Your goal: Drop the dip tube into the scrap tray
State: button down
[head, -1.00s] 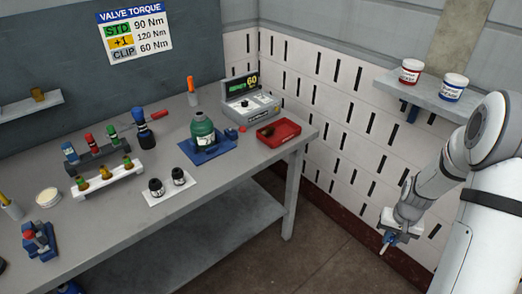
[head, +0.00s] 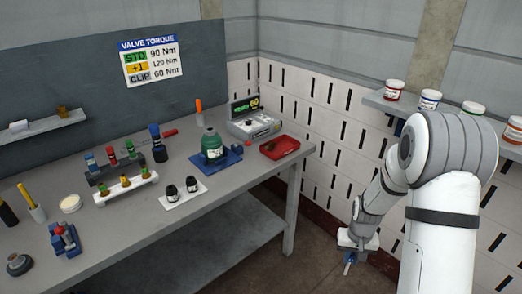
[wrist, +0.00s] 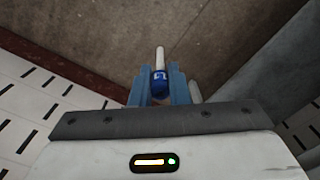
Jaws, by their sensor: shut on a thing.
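My gripper (head: 351,257) hangs low at the right in the head view, over the floor and to the right of the workbench. In the wrist view its two blue fingers (wrist: 163,88) are shut on a pale rod with a blue, white-marked end (wrist: 160,86), which I take as the dip tube. The rod points away from the palm, with floor behind it. The red tray (head: 285,154), which looks like the scrap tray, sits at the bench's right end with a small dark thing in it. My gripper is well apart from the tray.
On the workbench (head: 190,226), a green bottle (head: 212,146) in a blue holder and a grey torque box (head: 252,124) stand near the tray. Racks with coloured valves stand farther left. A wall shelf (head: 385,104) with several jars is at the right, behind my arm.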

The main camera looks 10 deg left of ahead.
aim_at(284, 149)
jog(key=u, duration=0.5)
jog(key=i, duration=0.9)
jog(key=u, duration=0.1)
